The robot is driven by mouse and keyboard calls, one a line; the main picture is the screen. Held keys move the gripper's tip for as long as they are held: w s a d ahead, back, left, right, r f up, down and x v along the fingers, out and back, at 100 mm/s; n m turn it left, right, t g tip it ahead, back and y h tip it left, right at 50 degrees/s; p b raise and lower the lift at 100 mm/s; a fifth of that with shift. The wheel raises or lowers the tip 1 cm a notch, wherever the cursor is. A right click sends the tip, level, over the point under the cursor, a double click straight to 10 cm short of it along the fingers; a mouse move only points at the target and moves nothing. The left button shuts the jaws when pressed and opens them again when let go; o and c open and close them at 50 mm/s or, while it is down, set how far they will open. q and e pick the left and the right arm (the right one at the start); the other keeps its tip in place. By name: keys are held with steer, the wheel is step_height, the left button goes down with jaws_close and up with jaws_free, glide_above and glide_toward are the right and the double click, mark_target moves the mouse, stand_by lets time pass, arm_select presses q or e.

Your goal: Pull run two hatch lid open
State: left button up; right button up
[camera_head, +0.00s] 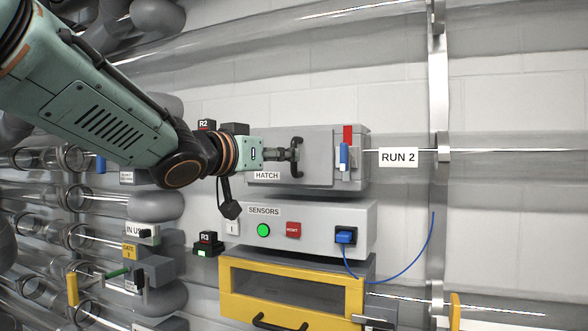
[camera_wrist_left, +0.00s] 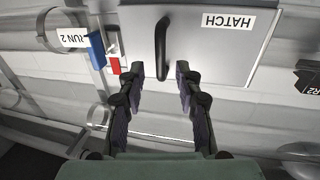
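The run two hatch is a grey box beside the RUN 2 sign (camera_head: 398,157). Its flat grey lid (camera_head: 318,171) looks closed and carries a HATCH label (camera_head: 267,175). A dark upright handle (camera_wrist_left: 161,45) on the lid shows in the wrist view. My left gripper (camera_wrist_left: 160,72) is open at the lid, with its two fingertips apart on either side of the handle's near end. I cannot tell whether they touch it. In the head view the left gripper (camera_head: 284,154) partly covers the handle. A blue latch-like piece (camera_head: 344,157) and a red piece (camera_head: 348,134) sit right of the lid. My right gripper is out of view.
Below the hatch is a grey SENSORS box (camera_head: 330,215) with a green button (camera_head: 263,230), a red button (camera_head: 293,229) and a blue cable (camera_head: 410,262). Under it is a yellow-framed drawer (camera_head: 290,308). Clear tubes and a metal post (camera_head: 438,80) stand around.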

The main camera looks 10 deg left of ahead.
mark_target(294, 172)
arm_select(q)
steer(key=x, duration=0.5)
steer(key=shift+w+d, duration=0.1)
steer(key=shift+w, duration=0.15)
steer(key=shift+s+d+r, duration=0.1)
steer(key=shift+s+r, duration=0.05)
steer(key=shift+s, duration=0.1)
steer(key=shift+c, duration=0.4)
steer(key=shift+w+a, duration=0.25)
steer(key=c, duration=0.4)
steer(key=shift+d, duration=0.2)
jaws_close()
steer(key=shift+s+a, duration=0.1)
